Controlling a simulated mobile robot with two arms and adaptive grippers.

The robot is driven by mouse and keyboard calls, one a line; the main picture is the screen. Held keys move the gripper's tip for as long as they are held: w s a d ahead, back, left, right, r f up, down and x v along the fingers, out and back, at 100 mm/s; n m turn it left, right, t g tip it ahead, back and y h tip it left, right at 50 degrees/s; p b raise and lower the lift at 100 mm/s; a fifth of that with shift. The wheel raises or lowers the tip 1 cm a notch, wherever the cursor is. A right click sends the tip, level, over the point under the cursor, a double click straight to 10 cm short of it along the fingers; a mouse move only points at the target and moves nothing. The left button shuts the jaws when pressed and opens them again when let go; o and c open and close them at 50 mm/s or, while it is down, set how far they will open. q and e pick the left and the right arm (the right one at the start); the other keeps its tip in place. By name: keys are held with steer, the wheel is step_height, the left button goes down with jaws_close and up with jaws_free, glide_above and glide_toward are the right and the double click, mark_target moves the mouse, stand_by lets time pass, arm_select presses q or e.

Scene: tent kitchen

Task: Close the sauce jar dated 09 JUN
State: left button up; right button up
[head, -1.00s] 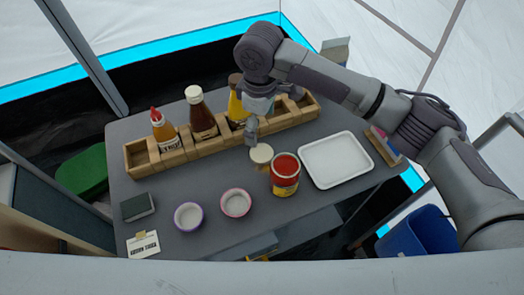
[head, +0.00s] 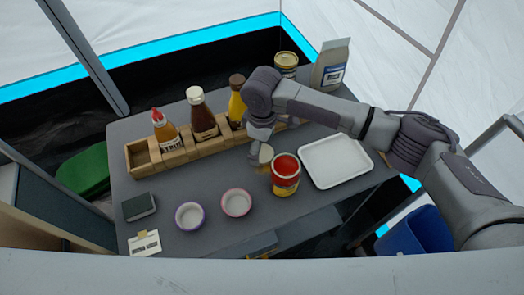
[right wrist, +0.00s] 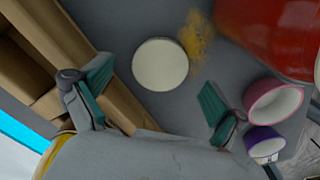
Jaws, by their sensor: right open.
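A jar with red contents (head: 285,173) stands upright with its top uncovered; it also shows at the top right of the right wrist view (right wrist: 272,35). No date is readable on it. A round cream lid (head: 266,153) lies on the table just left of the jar; it also shows in the right wrist view (right wrist: 160,64). My right gripper (head: 257,150) is over the lid, pointing down; in the right wrist view its two fingers (right wrist: 155,97) are wide apart, with the lid beyond them, not held. My left gripper is out of view.
A wooden rack (head: 175,157) holds sauce bottles behind the lid. A white tray (head: 335,160) is right of the jar. Two small bowls, purple-rimmed (head: 190,216) and pink-rimmed (head: 236,203), stand left of it. A closed jar (head: 286,62) and a bag (head: 330,66) stand at the back.

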mark_target(262, 153)
steer(key=shift+f, duration=0.9)
steer(key=c, duration=0.8)
step_height(262, 153, up, 10)
steer(key=shift+r, duration=0.1)
